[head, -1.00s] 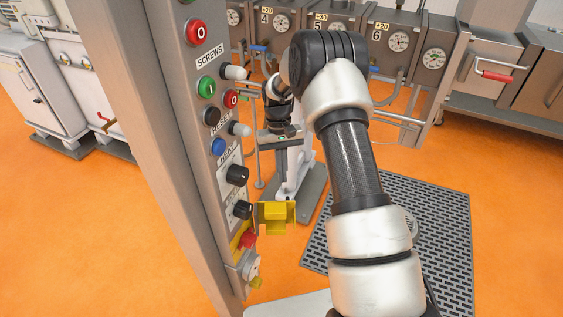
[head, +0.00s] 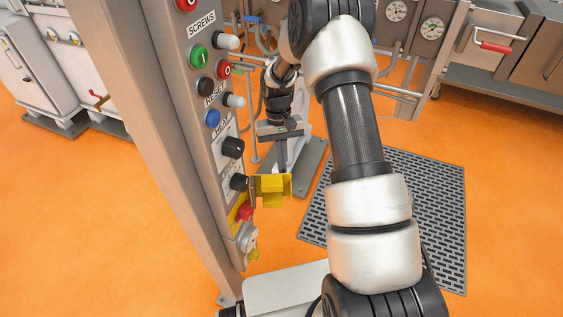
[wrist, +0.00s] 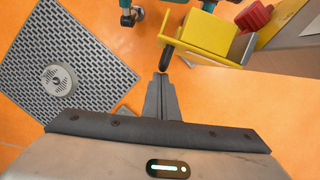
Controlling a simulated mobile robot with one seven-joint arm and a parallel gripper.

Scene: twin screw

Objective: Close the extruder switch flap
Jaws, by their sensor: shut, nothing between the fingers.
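The yellow flap (head: 271,190) stands swung out to the right from the lower part of the control panel, so it is open. A red button (head: 245,213) shows beside it on the panel. My gripper (head: 283,168) is shut and empty, its fingers pointing down just above the flap's top edge. In the wrist view, the yellow flap (wrist: 197,33) lies just beyond my fingertips (wrist: 162,76), to the upper right, with the red button (wrist: 254,16) past it. A dark rounded piece sits by the fingertips. I cannot tell whether the fingers touch the flap.
The grey control panel (head: 200,120) rises at left with knobs and buttons above the flap. A dark floor grating (head: 400,215) lies to the right. A machine with dials (head: 397,12) stands behind. Orange floor (head: 100,200) is clear at left.

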